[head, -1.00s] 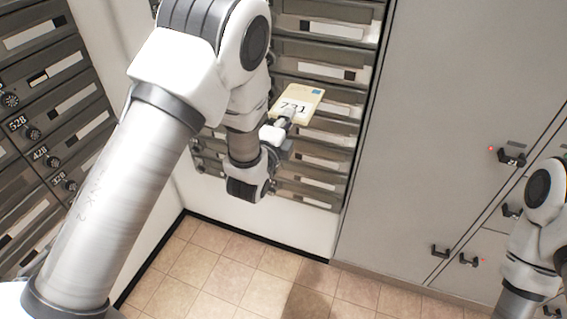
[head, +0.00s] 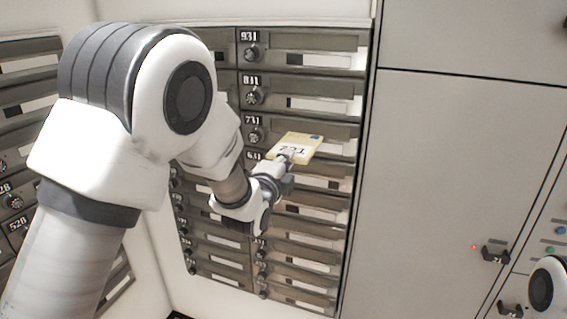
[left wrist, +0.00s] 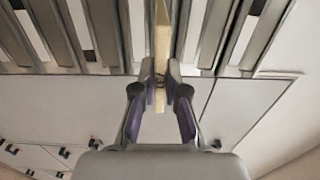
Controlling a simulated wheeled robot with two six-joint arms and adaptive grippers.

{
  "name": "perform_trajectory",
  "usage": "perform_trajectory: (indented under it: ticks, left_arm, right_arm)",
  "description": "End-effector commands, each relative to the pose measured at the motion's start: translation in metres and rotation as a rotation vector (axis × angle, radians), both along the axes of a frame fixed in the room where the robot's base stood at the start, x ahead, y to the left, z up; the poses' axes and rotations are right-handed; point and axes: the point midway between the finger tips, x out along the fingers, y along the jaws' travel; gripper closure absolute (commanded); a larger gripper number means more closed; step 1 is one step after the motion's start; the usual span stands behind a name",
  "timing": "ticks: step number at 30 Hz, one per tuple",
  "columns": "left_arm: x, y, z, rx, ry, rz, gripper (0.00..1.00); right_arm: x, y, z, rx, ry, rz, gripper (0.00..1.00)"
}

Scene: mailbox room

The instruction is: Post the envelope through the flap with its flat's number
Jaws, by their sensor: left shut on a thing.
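A cream envelope (head: 298,146) with a blue stamp and a printed number is held out in front of the mailbox wall. The number is hard to read now; in the earlier head view it looks like 731. My left gripper (head: 284,167) is shut on its near edge. In the left wrist view the envelope (left wrist: 163,35) shows edge-on between the fingers (left wrist: 160,80). The mailbox labelled 731 (head: 254,121) is just behind and above the envelope, below 831 (head: 252,81) and above 631 (head: 252,155). I cannot tell whether the envelope touches a flap.
More mailboxes (head: 20,165) line the left wall. A plain grey locker panel (head: 430,180) stands right of the mailbox column, with dark handles (head: 495,254) farther right. Part of my right arm shows at the lower right corner.

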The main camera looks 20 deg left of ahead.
Motion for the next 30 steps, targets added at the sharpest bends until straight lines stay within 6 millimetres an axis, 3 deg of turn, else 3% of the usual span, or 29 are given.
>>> perform_trajectory:
  ticks: [8, 19, 30]
  left_arm:
    - [0.023, -0.001, 0.001, 0.0, 0.0, 0.0, 1.0]
    - [0.054, -0.002, -0.001, 0.001, -0.002, 0.0, 1.0]
    - [0.065, -0.002, 0.0, 0.001, -0.002, 0.0, 1.0]
  right_arm:
    - [0.0, 0.0, 0.009, 0.0, 0.0, 0.0, 0.6]
    - [0.0, 0.0, 0.004, 0.0, 0.0, 0.0, 0.6]
    - [0.0, 0.0, 0.004, 0.0, 0.0, 0.0, 0.6]
